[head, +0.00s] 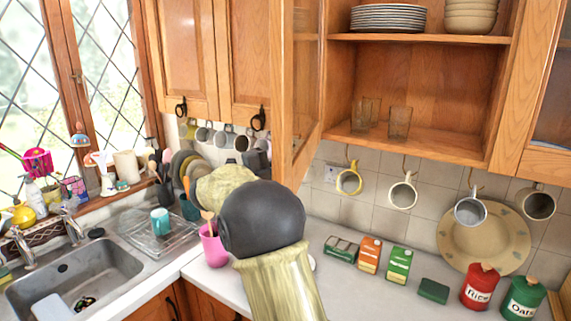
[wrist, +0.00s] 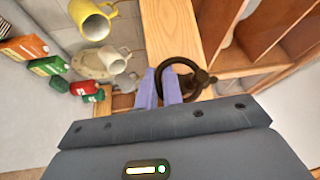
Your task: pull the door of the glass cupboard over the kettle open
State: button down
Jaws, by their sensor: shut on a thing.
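The glass cupboard (head: 430,90) has its door (head: 308,80) standing swung out at its left side, with the inside exposed. In the wrist view the wooden door frame (wrist: 168,38) rises beyond my gripper (wrist: 165,88). The purple fingers are shut on the dark ring handle (wrist: 188,66) of the door. My gripper is hidden in the head view, where my own arm fills the lower middle. I cannot make out the kettle in either view.
Plates (head: 388,18), bowls (head: 470,16) and glasses (head: 399,121) stand inside the cupboard. Mugs (head: 402,192) hang below it. Tea boxes (head: 369,254) and red and green canisters (head: 480,286) line the counter. A sink (head: 75,275) is at left.

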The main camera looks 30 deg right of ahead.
jog(key=shift+f, duration=0.1)
jog(key=c, duration=1.5)
grip_release()
jog(key=shift+c, duration=0.2)
jog(key=a+f+b, duration=0.2)
jog(key=a+b, duration=0.3)
jog(key=a, duration=1.2)
jog(key=shift+s+f, duration=0.15)
jog(key=shift+s, duration=0.3)
jog(key=shift+w, duration=0.15)
